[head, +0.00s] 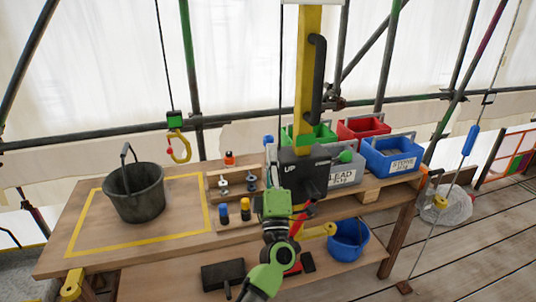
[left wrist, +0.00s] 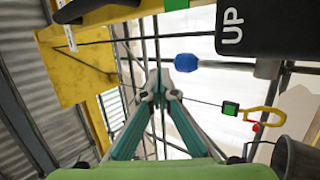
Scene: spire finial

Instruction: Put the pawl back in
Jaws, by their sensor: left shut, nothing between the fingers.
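The black hoist box (head: 304,172) marked UP sits on the yellow upright post (head: 308,80); the box also shows at the top right of the left wrist view (left wrist: 262,30). A red bar-like part (head: 303,216) slants just below the box; I cannot tell whether it is the pawl. My left gripper (head: 274,198) is in front of the box's lower left. In the left wrist view its teal fingers (left wrist: 160,90) meet at the tips with nothing between them. A blue-ended rod (left wrist: 187,62) shows beyond the fingertips. My right gripper is not in view.
On the wooden bench (head: 75,236) stand a black bucket (head: 134,190), a wooden rack (head: 214,190) with small parts, and red (head: 362,127) and blue (head: 392,157) bins. A yellow hook (head: 180,147) hangs over the bench. A blue bucket (head: 348,238) stands on the lower shelf.

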